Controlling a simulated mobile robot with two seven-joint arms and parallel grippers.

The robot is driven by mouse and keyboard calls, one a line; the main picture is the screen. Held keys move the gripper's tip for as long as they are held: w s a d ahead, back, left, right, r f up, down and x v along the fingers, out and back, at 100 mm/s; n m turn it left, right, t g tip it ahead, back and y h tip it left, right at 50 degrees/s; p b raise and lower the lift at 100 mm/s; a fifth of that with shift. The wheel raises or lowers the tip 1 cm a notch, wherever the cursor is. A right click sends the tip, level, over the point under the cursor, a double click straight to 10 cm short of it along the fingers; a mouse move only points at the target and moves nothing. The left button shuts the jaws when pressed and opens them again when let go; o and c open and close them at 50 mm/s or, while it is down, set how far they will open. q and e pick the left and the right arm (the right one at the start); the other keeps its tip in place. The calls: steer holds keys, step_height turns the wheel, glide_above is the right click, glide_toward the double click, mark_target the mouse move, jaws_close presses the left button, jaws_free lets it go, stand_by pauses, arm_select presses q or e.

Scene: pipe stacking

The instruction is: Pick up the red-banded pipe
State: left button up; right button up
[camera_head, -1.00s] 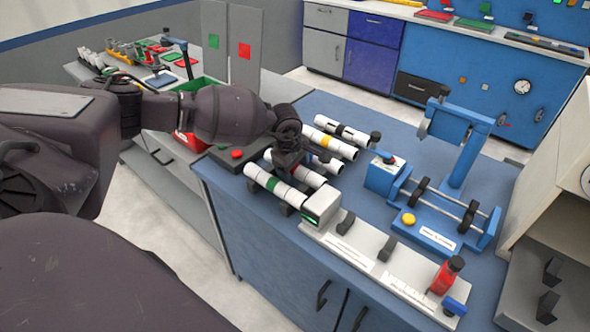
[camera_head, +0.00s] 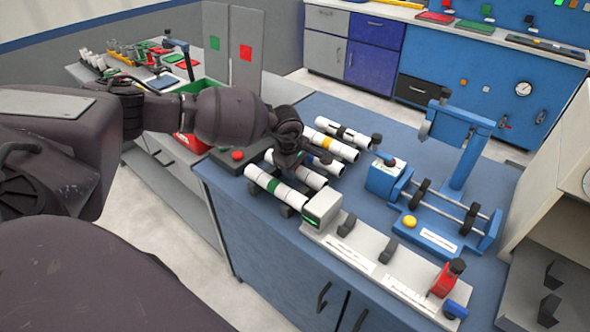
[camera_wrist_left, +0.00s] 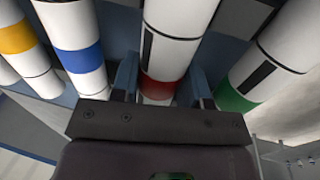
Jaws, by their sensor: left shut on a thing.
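The red-banded pipe (camera_wrist_left: 165,60) is white with a red band and a black mark. In the left wrist view it lies between the two fingers of my left gripper (camera_wrist_left: 165,88), which is shut on it near the red band. In the head view my left gripper (camera_head: 288,160) reaches down over the pipe row. The near end of the held pipe (camera_head: 312,179) shows beside it, and its red band is hidden there. I cannot tell whether the pipe is clear of its support. My right gripper is not in view.
The green-banded pipe (camera_head: 276,186) lies close on one side, the blue-banded pipe (camera_head: 331,168) on the other. The yellow-banded pipe (camera_head: 338,148) lies beyond. A grey fixture (camera_head: 372,256) stands in front, and a blue machine (camera_head: 455,165) to the right.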

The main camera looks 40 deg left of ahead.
arm_select(q)
step_height(320, 180, up, 20)
steer(key=p, duration=0.1)
steer(key=shift+f, duration=0.25)
stand_by(0.7)
